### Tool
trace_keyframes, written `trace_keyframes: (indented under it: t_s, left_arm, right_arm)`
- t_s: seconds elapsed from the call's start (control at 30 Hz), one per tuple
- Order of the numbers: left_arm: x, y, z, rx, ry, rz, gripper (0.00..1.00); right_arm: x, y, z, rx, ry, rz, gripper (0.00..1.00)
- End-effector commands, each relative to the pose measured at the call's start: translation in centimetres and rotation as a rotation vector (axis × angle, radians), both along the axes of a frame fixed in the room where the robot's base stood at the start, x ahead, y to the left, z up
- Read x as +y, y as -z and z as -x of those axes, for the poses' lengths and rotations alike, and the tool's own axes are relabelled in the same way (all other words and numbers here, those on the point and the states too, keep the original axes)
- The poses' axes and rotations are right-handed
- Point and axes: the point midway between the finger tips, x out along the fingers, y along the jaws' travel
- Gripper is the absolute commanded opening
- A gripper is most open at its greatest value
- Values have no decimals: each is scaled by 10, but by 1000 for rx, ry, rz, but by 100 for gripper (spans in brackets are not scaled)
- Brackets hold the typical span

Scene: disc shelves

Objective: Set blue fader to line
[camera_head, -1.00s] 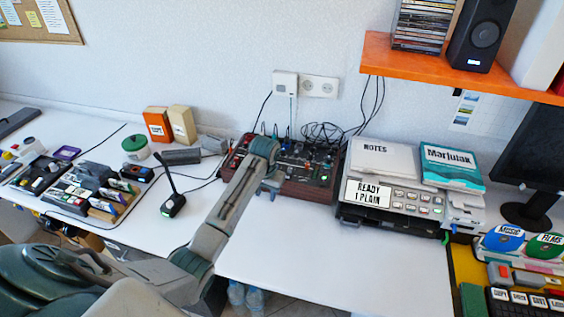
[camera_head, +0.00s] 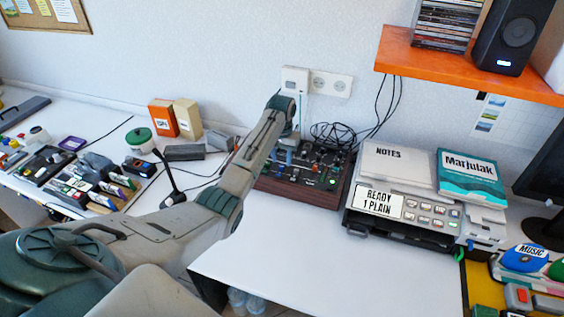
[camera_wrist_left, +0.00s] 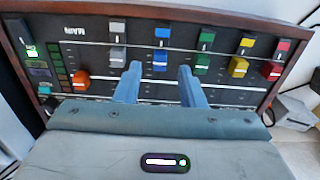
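The mixer (camera_head: 318,190) is a dark panel in a red-brown frame at the back of the white desk. In the left wrist view a row of coloured fader caps crosses it. The blue fader (camera_wrist_left: 160,61) has a white mark on its cap, and a blue block (camera_wrist_left: 162,33) sits above it. Thin white lines run across the panel. My left gripper (camera_wrist_left: 159,70) is open, with one fingertip on each side of the blue fader and visible gaps between. Whether the fingertips touch the panel I cannot tell. In the head view my arm partly hides the mixer. My right gripper is not in view.
Neighbouring grey (camera_wrist_left: 117,58) and green (camera_wrist_left: 202,65) faders lie just outside my fingertips. Cables run behind. The desk in front is clear.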

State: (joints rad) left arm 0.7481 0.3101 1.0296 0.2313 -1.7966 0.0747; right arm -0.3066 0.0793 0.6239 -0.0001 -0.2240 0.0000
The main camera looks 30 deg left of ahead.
Motion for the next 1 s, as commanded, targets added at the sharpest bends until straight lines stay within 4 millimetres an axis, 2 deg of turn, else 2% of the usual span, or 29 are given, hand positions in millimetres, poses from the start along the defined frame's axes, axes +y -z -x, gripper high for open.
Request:
trace_keyframes:
  t_s: [0.2, 0.57, 0.7, 0.77, 1.0]
  left_arm:
    - [0, 25, 0, 2, 1, 0, 36]
    - [0, 30, 0, -1, 1, 0, 36]
    - [0, 30, 0, -1, 1, 0, 9]
    - [0, 30, 0, -1, 1, 0, 0]
    - [0, 29, 0, 0, 1, 0, 0]
  right_arm:
    - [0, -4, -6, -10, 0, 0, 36]
    - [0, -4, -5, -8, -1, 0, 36]
    - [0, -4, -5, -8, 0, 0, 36]
    - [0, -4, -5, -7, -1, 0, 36]
    - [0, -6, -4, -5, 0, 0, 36]
